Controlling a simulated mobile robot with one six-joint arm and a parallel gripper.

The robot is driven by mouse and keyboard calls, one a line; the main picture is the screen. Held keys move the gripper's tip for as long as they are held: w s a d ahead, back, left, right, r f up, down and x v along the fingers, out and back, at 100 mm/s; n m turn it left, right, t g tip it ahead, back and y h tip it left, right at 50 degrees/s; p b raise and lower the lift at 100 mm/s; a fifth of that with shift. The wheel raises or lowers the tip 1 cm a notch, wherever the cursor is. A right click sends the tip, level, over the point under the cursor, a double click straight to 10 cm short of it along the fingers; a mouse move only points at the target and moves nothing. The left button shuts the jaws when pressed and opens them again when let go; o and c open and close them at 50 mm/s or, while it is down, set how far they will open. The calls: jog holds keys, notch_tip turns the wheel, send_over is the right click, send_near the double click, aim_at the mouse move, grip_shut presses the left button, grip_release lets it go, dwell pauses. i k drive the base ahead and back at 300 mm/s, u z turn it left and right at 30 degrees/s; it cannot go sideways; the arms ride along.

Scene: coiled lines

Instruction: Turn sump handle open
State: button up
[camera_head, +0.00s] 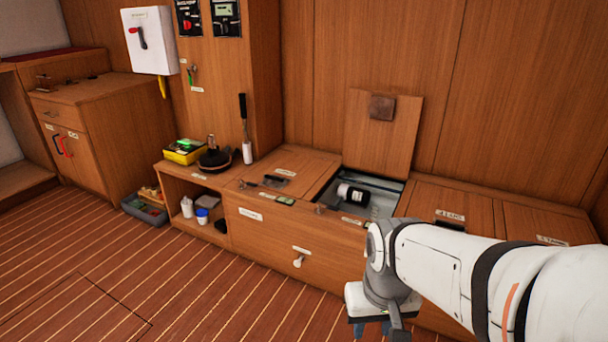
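I cannot read which fitting is labelled as the sump handle. A pale handle (298,261) sticks out from the cabinet front under a small white label. A small lever with a green grip (190,77) is on the wooden column, with a label below it. A black lever (243,115) stands upright in a white base on the bench. A white wall box (149,41) carries a red and dark lever. My gripper (372,328) hangs at the bottom, right of the pale handle and apart from it. Its blue fingertips are partly hidden and cut off by the frame edge.
A yellow box (184,151) and a dark round item (214,160) sit on the bench. A grey bin (145,209) is on the floor. The striped floor (180,285) ahead is clear.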

aim_at(328, 206)
jog(key=u, duration=0.05)
jog(key=i, duration=0.95)
jog(key=z, duration=0.05)
